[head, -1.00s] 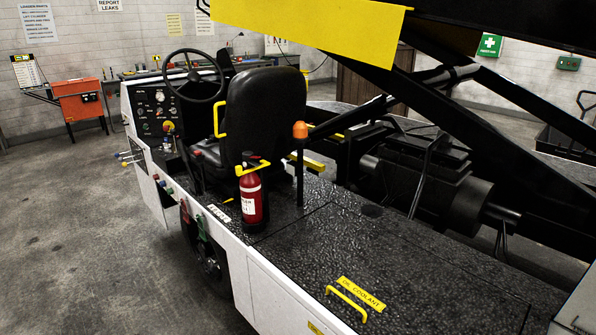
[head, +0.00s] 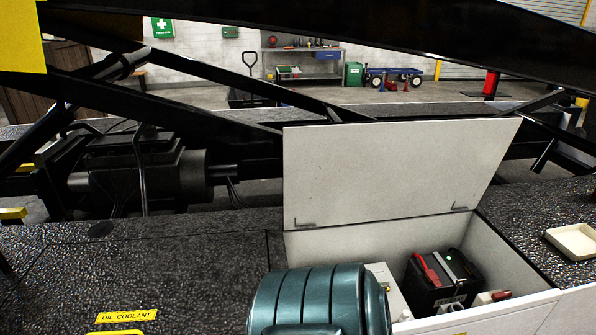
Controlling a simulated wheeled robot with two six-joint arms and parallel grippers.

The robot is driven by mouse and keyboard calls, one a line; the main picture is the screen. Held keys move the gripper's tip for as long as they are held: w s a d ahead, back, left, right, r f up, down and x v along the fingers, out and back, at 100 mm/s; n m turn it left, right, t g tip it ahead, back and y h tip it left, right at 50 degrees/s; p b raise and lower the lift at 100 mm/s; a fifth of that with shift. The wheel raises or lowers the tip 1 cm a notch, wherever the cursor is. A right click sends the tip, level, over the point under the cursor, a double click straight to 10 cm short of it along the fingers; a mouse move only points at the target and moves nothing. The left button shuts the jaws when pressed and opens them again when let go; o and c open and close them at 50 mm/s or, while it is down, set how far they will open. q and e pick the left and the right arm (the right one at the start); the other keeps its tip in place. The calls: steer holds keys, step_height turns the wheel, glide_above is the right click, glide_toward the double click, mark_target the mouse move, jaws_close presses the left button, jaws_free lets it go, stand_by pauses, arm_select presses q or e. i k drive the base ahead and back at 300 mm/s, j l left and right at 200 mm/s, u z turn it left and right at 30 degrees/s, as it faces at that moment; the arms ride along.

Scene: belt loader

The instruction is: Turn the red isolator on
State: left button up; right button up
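In the head view an open white locker (head: 548,283) with its lid (head: 395,170) raised stands at the lower right. Inside it is a black battery (head: 432,290) with a red part on its top left. Right of the battery, a small red piece (head: 501,296) sits on a pale block near the locker's front wall. It may be the red isolator, but it is too small to tell its position or setting. The front left of the locker's inside is hidden. Neither of my grippers is in view.
A black textured deck (head: 190,270) lies left of the locker, with a yellow oil coolant label (head: 127,316). A cream tray (head: 575,241) sits on the deck at the right. Black lift beams (head: 215,105) cross above and behind.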

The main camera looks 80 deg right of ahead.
mark_target(498, 297)
steer(key=z, duration=3.75)
steer(key=l+z, duration=0.15)
steer(key=z, duration=0.2)
steer(key=i, duration=0.05)
